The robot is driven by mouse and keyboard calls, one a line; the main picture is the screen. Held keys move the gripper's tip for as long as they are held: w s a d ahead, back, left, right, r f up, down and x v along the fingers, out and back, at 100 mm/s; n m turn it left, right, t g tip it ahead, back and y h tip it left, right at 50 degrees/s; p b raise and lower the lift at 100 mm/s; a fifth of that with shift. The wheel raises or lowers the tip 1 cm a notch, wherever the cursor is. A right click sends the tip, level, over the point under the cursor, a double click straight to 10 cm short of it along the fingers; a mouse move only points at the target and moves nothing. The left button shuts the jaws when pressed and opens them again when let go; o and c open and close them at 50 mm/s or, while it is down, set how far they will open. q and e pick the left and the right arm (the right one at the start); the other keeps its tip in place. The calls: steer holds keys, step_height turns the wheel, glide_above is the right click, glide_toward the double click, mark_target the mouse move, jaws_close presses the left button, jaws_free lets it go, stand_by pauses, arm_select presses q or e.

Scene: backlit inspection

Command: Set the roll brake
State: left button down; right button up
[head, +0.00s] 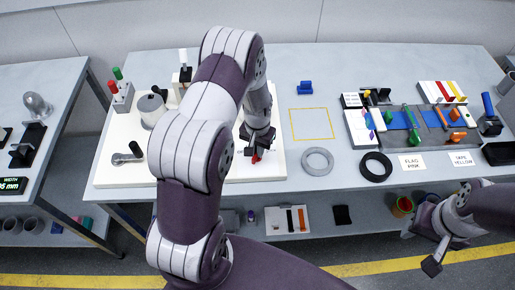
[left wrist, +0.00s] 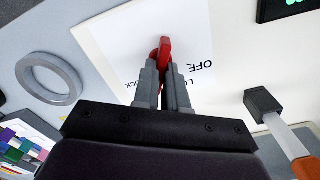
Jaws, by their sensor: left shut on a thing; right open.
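The roll brake appears as a red lever (left wrist: 164,50) on a white panel (left wrist: 115,45) in the left wrist view. "OFF" and part of a word ending in "OCK" are printed beside it. My left gripper (head: 257,148) is shut on the red lever, its fingers either side of it. In the head view only a small red part (head: 256,158) shows below the fingers; my arm hides much of the white panel (head: 125,178). My right gripper (head: 422,250) is open and empty, low in front of the bench at the right.
A grey ring (head: 317,161) and a black ring (head: 376,167) lie right of the panel. A yellow outlined square (head: 312,110) is empty. A board with coloured tools (head: 410,125) stands further right. Red and green knobs (head: 117,80) and a black-handled lever (head: 128,154) are at the left.

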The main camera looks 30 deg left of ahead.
arm_select(q)
steer(key=m, duration=0.6)
steer(key=shift+s+f, duration=0.1)
steer(key=shift+s, duration=0.1)
stand_by(0.5)
steer(key=c, duration=1.2)
jaws_free()
steer(key=shift+w+r+b, duration=0.1)
steer(key=shift+r+b, duration=0.25)
steer(key=shift+r, duration=0.05)
step_height(320, 180, up, 12)
steer(key=shift+r+b, duration=0.1)
steer(key=shift+b, duration=0.95)
